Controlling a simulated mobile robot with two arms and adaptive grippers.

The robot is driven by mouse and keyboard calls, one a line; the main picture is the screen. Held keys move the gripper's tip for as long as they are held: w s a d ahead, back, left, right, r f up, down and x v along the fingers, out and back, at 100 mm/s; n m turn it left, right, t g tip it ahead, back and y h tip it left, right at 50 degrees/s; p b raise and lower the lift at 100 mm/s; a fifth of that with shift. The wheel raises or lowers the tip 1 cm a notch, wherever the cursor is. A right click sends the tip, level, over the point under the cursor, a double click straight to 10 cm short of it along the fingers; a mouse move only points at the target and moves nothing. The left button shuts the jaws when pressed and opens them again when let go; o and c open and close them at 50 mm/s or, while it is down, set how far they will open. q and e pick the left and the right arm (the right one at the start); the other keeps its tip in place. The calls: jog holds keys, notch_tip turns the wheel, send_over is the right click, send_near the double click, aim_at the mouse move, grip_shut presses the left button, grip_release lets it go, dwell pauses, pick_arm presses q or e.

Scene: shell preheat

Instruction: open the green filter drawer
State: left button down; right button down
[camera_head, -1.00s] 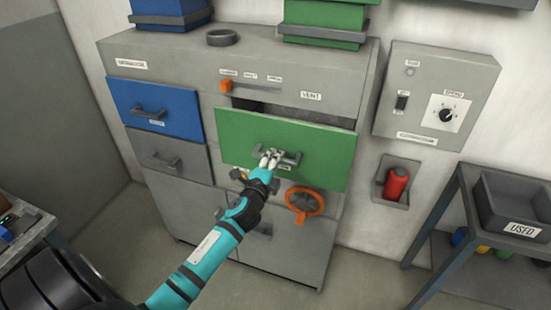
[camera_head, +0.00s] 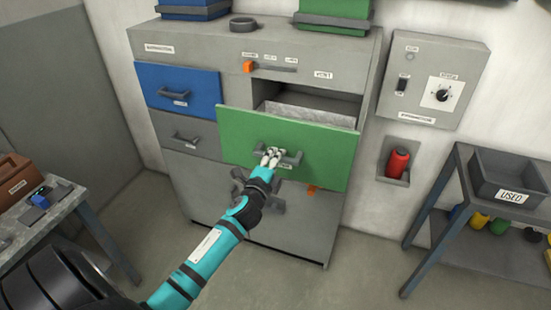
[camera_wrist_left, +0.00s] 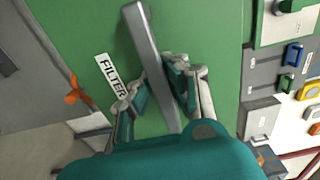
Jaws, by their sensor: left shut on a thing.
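The green filter drawer (camera_head: 240,138) is pulled out from the grey cabinet. A light-coloured filter or inner part (camera_head: 310,114) shows in the gap behind its front. My left gripper (camera_head: 271,157) is at the drawer's grey bar handle (camera_head: 291,158). In the left wrist view, the fingers of my left gripper (camera_wrist_left: 164,92) stand on both sides of the handle (camera_wrist_left: 146,45), shut on it. A FILTER label (camera_wrist_left: 110,75) is on the green front beside the handle. My right gripper is not in view.
The blue drawer (camera_head: 178,90) and the grey drawer (camera_head: 205,133) at left are closed. An orange slider (camera_head: 248,66) is on the cabinet top panel. A workbench (camera_head: 62,205) stands at left, a shelf with a USED bin (camera_head: 490,188) at right. Floor in front is clear.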

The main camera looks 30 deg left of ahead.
pick_arm(q)
jog(key=c, duration=1.3)
grip_release()
jog(key=v, duration=1.2)
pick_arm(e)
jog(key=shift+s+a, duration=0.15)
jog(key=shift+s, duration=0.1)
